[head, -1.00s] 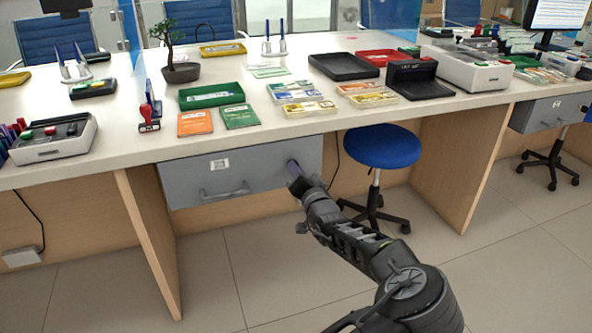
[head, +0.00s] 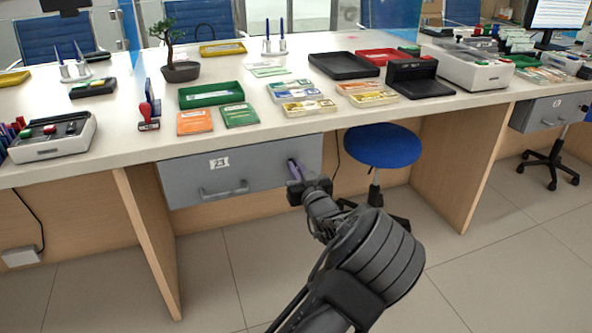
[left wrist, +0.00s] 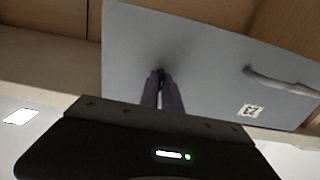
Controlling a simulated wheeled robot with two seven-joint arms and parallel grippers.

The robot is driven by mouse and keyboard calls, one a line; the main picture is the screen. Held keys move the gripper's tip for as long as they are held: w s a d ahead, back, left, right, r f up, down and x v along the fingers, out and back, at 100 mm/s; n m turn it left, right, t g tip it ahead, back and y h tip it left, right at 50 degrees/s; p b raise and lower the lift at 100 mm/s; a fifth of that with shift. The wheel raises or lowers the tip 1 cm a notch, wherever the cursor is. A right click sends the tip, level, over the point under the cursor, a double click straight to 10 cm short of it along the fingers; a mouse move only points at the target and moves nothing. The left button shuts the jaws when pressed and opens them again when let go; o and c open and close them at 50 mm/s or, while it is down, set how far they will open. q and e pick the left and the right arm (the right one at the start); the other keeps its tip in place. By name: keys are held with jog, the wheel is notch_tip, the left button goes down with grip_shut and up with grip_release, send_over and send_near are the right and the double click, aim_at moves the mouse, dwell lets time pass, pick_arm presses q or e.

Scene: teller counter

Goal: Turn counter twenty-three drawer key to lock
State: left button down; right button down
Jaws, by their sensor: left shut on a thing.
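The grey drawer (head: 240,178) with a "23" label (head: 219,163) and a bar handle (head: 224,191) is shut under the counter. In the head view my left gripper (head: 293,167) reaches the right part of its front, where the lock is. In the left wrist view the drawer front (left wrist: 205,65) appears turned over. There the two purple fingers of my left gripper (left wrist: 161,82) are closed together on the small dark key (left wrist: 160,74) at the drawer face. The fingers hide most of the key, so its angle cannot be told. My right gripper is not in view.
A blue stool (head: 382,147) stands close right of the drawer, behind my arm. The white counter top (head: 150,170) overhangs the drawer. A wooden side panel (head: 150,235) stands at its left. The floor in front is clear.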

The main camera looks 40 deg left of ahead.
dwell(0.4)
pick_arm(q)
jog(key=c, duration=1.6)
grip_release()
jog(key=shift+o, duration=0.2)
jog(key=shift+s+d, duration=0.1)
jog(key=shift+d, duration=0.05)
jog(key=p+v, duration=0.2)
jog(key=v, duration=0.5)
jog(key=shift+d, duration=0.25)
jog(key=shift+s, duration=0.1)
